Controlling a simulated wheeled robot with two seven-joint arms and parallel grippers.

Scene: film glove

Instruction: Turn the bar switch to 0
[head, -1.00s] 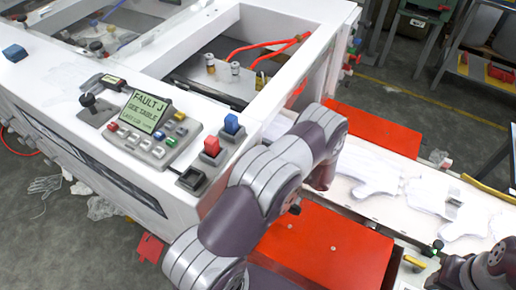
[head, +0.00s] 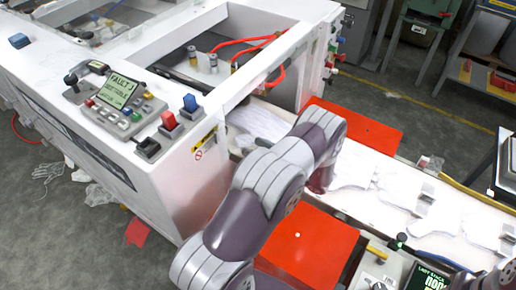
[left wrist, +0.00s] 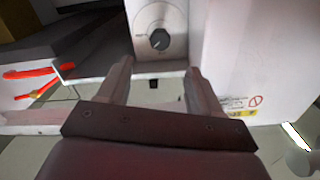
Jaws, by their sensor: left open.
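The bar switch (left wrist: 159,39) is a dark round knob on a pale metal plate (left wrist: 177,18) in the left wrist view. Small print around it is too small to read, and its exact setting is unclear. My left gripper (left wrist: 159,67) is open and empty, its two fingers pointing toward the plate, one on each side below the knob. They appear apart from the knob. In the head view my left arm bends beside the white machine (head: 205,165); its gripper is mostly hidden and the switch cannot be made out. My right gripper is out of view.
Red hoses (left wrist: 35,72) show in the wrist view.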

